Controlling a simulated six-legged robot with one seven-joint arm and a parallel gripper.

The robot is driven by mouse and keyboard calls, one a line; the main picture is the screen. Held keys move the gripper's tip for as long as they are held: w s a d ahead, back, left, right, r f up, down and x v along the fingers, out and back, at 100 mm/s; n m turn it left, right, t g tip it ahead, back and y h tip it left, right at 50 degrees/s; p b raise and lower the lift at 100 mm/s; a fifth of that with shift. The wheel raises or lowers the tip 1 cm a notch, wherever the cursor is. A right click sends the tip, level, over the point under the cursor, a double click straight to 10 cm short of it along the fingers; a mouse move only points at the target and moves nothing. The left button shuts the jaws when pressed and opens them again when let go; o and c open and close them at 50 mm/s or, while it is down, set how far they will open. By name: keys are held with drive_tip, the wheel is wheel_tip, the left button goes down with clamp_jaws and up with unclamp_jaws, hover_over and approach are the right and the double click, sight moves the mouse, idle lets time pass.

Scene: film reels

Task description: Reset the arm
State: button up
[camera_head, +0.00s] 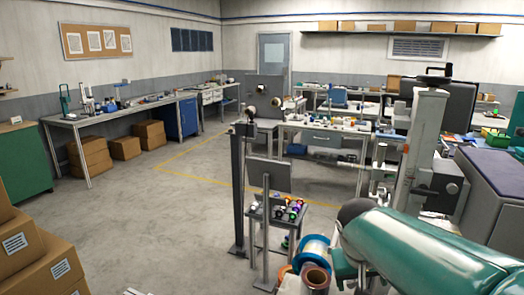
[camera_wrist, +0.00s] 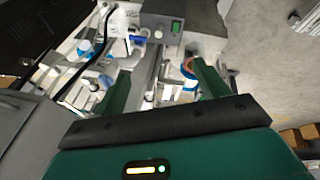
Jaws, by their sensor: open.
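My gripper (camera_wrist: 160,95) shows in the wrist view with its two green fingers spread apart. Nothing is held between them. Below and beyond the fingers is a bench or machine with grey metal parts and blue and white items. My green arm (camera_head: 430,250) reaches across the lower right of the head view. Its far end is hard to make out there, near large spools at the bottom.
Film reels (camera_head: 290,208) lie on a small stand, with a blue-rimmed spool (camera_head: 312,250) and a copper-coloured spool (camera_head: 316,278) close to my arm. A grey upright machine (camera_head: 425,140) stands at right. Cardboard boxes (camera_head: 35,255) are stacked at left. The middle floor is clear.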

drive_tip(key=s+a+r+t+y, duration=0.1)
drive_tip(key=s+a, duration=0.4)
drive_tip(key=s, duration=0.9)
drive_tip(key=shift+a+n+t+y, duration=0.4)
drive_tip(key=shift+t+y, duration=0.4)
drive_tip(key=shift+y, duration=0.2)
